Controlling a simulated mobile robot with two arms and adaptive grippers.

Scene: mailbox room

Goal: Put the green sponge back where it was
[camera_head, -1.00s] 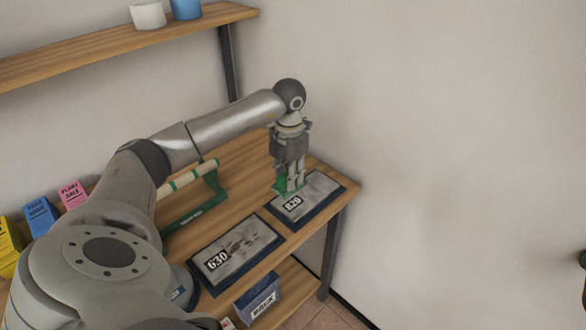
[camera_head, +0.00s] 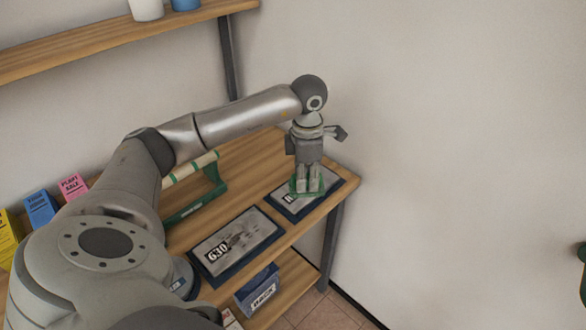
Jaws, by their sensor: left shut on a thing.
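The green sponge (camera_head: 306,189) is between the fingertips of my left gripper (camera_head: 308,188). My left gripper points down and is shut on it. The sponge is over the right-hand plate (camera_head: 327,186), a dark-framed grey panel whose number label is now mostly hidden behind the sponge and fingers. I cannot tell whether the sponge touches the plate.
A second plate marked 630 (camera_head: 238,243) lies to the left on the wooden table (camera_head: 254,160). A green stand with a roller (camera_head: 197,189) is behind it. A blue box (camera_head: 258,290) sits on the lower shelf. A wall rises close at the right.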

